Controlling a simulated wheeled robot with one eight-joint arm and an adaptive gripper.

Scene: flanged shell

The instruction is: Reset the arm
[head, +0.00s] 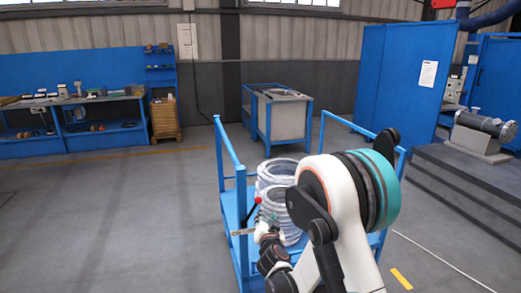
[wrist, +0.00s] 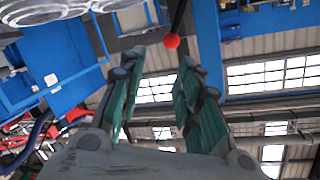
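My gripper (wrist: 158,62) is open in the wrist view, its two teal-lined fingers apart with nothing between them. A red ball knob (wrist: 171,41) on a dark rod shows just past the fingertips; I cannot tell how far off it is. In the head view my gripper (head: 264,228) is small and partly hidden, at the left side of the blue cart (head: 226,170), just below the red knob (head: 258,200). My arm is bent, with its large white and teal joint at the right over the cart.
Stacked silver rings (head: 277,172) stand on the cart, close right of my gripper and partly behind my arm. A grey bin in a blue frame (head: 283,117) stands behind. A workbench (head: 75,130) is at left, dark steps (head: 455,175) at right. The left floor is clear.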

